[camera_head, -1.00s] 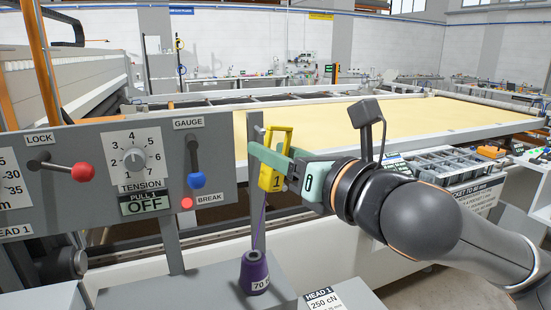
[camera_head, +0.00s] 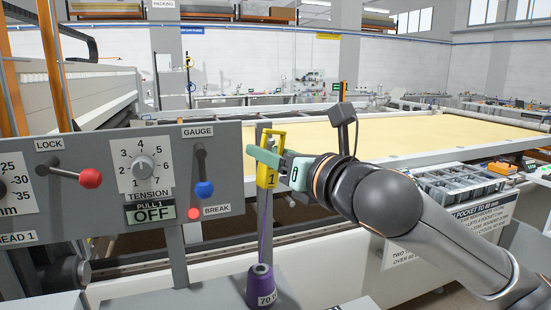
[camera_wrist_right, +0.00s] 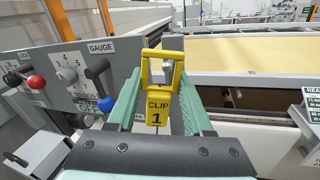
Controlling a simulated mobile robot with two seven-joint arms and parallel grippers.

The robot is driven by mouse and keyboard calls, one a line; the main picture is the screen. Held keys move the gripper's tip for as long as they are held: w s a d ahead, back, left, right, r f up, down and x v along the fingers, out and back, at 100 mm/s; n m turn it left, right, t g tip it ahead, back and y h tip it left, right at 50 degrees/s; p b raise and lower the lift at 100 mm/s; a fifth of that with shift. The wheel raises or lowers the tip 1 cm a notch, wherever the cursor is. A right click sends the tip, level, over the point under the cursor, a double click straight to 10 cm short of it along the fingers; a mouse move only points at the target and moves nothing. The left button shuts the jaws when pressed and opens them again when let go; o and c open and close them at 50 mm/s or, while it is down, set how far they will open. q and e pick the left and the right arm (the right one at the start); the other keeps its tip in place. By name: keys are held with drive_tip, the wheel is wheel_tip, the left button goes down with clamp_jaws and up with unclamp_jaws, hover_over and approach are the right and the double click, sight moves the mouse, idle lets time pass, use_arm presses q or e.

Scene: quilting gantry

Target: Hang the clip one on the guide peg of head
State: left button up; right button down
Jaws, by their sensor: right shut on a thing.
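The yellow clip one (camera_head: 267,176), marked "1", is upright in my right gripper (camera_head: 270,157), with its open loop at the top. In the right wrist view the clip (camera_wrist_right: 158,107) reads "CLIP 1" and sits between the green fingers of my right gripper (camera_wrist_right: 160,95). A grey upright post (camera_head: 261,215) stands right behind the clip at the panel's right end. I cannot make out the guide peg for certain or tell whether the loop touches it. A purple thread cone (camera_head: 262,287) stands below, with thread rising towards the clip. My left gripper is not seen.
The grey head panel (camera_head: 120,215) is at left, with a red-knobbed LOCK lever (camera_head: 72,176), a TENSION dial (camera_head: 143,168) and a blue-knobbed GAUGE lever (camera_head: 203,175). The yellow quilt bed (camera_head: 400,138) lies behind. A compartment tray (camera_head: 462,188) is at right.

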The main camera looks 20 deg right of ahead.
drive_tip(key=shift+w+d+f+p, duration=0.1)
drive_tip(key=shift+w+f+p, duration=0.1)
drive_tip(key=shift+w, duration=0.4)
drive_tip(key=shift+w+f+p, duration=0.15)
drive_tip(key=shift+w+f, duration=0.05)
drive_tip(key=shift+w, duration=0.4)
